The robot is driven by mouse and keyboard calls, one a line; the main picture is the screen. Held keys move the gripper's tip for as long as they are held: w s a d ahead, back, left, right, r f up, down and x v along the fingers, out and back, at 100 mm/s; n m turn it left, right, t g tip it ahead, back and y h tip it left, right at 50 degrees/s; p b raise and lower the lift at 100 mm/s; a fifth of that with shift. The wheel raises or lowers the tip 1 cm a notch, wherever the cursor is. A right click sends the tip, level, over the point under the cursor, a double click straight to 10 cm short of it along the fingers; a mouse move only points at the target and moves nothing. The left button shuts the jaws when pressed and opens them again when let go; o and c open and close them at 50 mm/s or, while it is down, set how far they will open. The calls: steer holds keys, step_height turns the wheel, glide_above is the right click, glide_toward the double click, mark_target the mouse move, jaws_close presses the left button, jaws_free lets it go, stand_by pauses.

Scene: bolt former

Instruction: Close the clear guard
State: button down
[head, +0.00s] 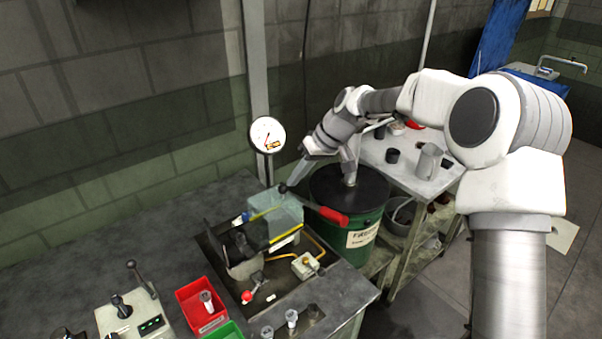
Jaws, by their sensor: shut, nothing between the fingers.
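The clear guard (280,219) is a see-through, pale blue-green cover with a yellow lower edge. It stands at the back of the bolt former (238,252), behind and to the right of the dark tooling, whose front part lies uncovered. My gripper (287,184) reaches down from the upper right, shut and empty. Its tip is at a small dark knob by the guard's upper back edge; I cannot tell whether they touch. A bar with a red grip (333,214) extends right from beside the guard.
A green drum (364,239) stands right of the bench, near my forearm. A round gauge (267,135) is on the post behind. A red bin (203,306), a green bin (226,333) and a control box (135,314) are in front.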

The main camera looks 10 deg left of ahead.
steer(key=s+a+b, duration=0.3)
steer(key=s+a, duration=0.4)
steer(key=s, duration=0.1)
steer(key=shift+s+a, duration=0.3)
steer(key=shift+a, duration=0.05)
